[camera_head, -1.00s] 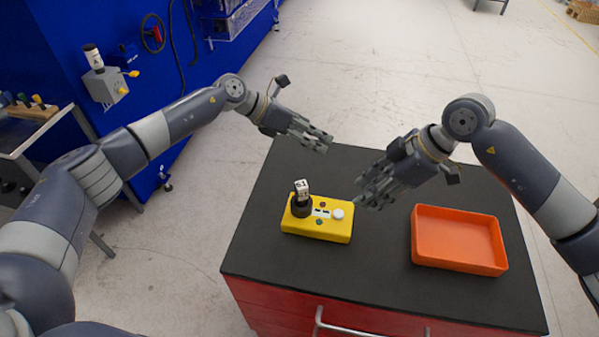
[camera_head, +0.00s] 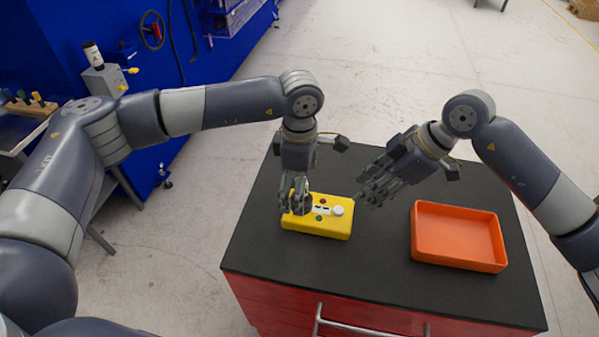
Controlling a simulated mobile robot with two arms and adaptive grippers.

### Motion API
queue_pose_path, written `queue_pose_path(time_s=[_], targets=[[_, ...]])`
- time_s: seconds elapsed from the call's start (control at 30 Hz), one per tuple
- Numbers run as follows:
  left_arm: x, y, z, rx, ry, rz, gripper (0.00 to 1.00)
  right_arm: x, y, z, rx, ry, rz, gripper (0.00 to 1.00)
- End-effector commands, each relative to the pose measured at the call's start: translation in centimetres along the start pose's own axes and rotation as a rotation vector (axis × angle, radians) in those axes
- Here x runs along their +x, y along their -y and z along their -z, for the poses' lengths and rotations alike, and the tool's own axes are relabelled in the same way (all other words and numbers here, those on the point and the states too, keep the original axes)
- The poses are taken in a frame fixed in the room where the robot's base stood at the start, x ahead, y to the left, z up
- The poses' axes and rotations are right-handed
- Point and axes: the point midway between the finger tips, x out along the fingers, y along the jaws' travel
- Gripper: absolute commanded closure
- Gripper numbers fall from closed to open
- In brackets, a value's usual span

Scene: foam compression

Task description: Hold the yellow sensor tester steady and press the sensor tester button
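The yellow sensor tester (camera_head: 322,226) lies on the black top of the red cabinet, left of its middle. Its round white button (camera_head: 338,210) shows at its right end. My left gripper (camera_head: 294,207) points down over the tester's left end and hides the dark round part and white-topped sensor there. Whether it touches them, and whether its fingers are open or shut, I cannot tell. My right gripper (camera_head: 368,198) is to the right of the tester, apart from it and above the cabinet top. Its fingers are spread and hold nothing.
An orange tray (camera_head: 458,262), empty, stands on the right of the black cabinet top (camera_head: 290,268). The front middle of the top is clear. A grey box (camera_head: 104,80) with a similar sensor and a blue panel stand off to the left.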

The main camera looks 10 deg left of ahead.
Motion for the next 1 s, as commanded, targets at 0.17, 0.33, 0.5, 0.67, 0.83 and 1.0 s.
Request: queue_pose_path(time_s=[0.17, 0.33, 0.5, 0.67, 0.83, 1.0], targets=[[3.3, 0.1, 0.0, -0.001, 0.0, 0.004, 0.0, 0.0, 0.0, 0.0, 0.0, 0.0, 0.0, 0.67], [5.2, 0.0, 0.0, -0.002, 0.002, 0.002, 0.0, 0.0, 0.0, 0.0, 0.0, 0.0, 0.0, 0.67], [6.0, 0.0, 0.0, -0.002, 0.002, 0.002, 0.0, 0.0, 0.0, 0.0, 0.0, 0.0, 0.0, 0.67], [6.0, 0.0, 0.0, -0.001, 0.002, 0.001, 0.0, 0.0, 0.0, 0.0, 0.0, 0.0, 0.0, 0.67], [6.0, 0.0, 0.0, -0.001, 0.002, 0.001, 0.18, 0.0, 0.0, 0.0, 0.0, 0.0, 0.0, 0.67], [6.1, 0.0, 0.0, -0.001, 0.003, 0.001, 0.57, 0.0, 0.0, 0.0, 0.0, 0.0, 0.0, 0.67]])
